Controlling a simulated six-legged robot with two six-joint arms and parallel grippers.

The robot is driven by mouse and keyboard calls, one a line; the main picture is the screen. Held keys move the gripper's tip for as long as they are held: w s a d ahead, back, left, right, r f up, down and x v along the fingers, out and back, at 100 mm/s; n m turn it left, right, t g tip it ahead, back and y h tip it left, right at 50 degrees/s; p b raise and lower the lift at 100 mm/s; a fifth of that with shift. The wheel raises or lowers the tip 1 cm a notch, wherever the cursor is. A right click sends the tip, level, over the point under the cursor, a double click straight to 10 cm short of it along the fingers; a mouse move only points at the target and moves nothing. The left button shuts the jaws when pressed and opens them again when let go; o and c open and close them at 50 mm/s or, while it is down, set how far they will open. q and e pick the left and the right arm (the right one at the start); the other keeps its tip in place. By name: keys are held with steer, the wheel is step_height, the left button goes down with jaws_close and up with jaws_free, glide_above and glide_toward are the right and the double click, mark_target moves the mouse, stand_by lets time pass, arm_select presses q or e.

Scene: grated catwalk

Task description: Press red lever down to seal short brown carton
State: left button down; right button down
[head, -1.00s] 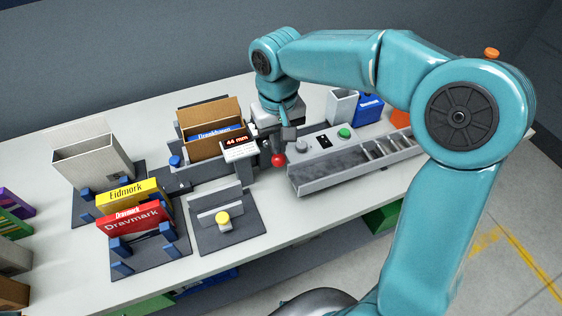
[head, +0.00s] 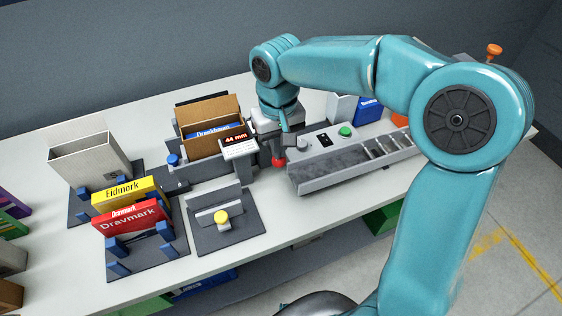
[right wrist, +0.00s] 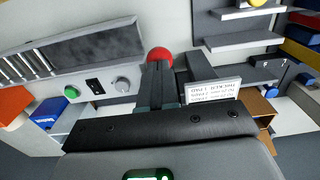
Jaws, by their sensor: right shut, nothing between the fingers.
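The short brown carton (head: 210,143) stands in the grey sealing station with its flaps up and a blue item inside. The red lever's round knob (head: 278,162) is just right of the station. In the right wrist view the red knob (right wrist: 159,56) shows just beyond my fingertips. My right gripper (head: 281,152) is shut and empty, right at the knob; I cannot tell whether it touches. The lever's arm is mostly hidden. My left gripper is not in view.
A grey control panel with a green button (head: 345,131) and a trough lies to the right. Red (head: 131,217) and yellow (head: 127,193) boxes stand in holders at left. The front table edge is clear.

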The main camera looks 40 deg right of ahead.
mark_target(279, 162)
steer(key=shift+f+b, duration=1.9)
steer(key=shift+f, duration=0.75)
steer(key=shift+r, duration=0.15)
step_height(279, 162, up, 13)
steer(key=p, duration=1.1)
steer(key=shift+w, duration=0.1)
